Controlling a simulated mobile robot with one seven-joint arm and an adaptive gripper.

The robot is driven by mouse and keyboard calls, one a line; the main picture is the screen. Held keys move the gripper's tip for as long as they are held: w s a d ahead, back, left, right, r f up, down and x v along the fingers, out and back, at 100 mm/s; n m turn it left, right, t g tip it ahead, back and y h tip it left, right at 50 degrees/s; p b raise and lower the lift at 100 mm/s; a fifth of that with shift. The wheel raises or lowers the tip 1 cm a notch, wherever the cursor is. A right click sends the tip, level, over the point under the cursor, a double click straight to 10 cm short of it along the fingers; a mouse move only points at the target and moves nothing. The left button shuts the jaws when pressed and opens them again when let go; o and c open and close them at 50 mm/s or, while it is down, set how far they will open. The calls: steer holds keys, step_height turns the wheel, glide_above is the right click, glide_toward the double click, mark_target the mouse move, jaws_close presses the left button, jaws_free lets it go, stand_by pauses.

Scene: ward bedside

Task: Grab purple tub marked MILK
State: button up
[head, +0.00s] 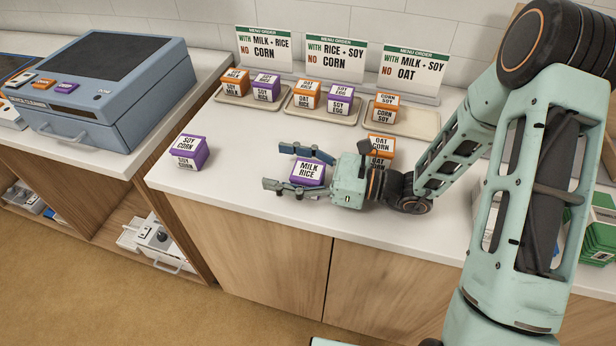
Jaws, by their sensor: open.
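A purple tub (308,174) with a white label reading MILK RICE stands on the white counter in the head view. My gripper (275,168) is open, with its fingers pointing left. The tub shows between and just behind the two fingers, near the gripper's palm. I cannot tell whether a finger touches it. Part of the tub is hidden by the near finger. Another purple tub (188,153), marked SOY CORN, stands apart on the counter to the left.
An orange OAT CORN tub (381,144) stands behind my gripper. Several trays, including the left one (196,103), hold orange and purple tubs under menu cards (336,58) at the back. A blue machine (110,85) stands left. Counter between the SOY CORN tub and my fingers is clear.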

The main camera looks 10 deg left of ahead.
steer(key=shift+c, duration=0.6)
steer(key=c, duration=1.5)
jaws_close()
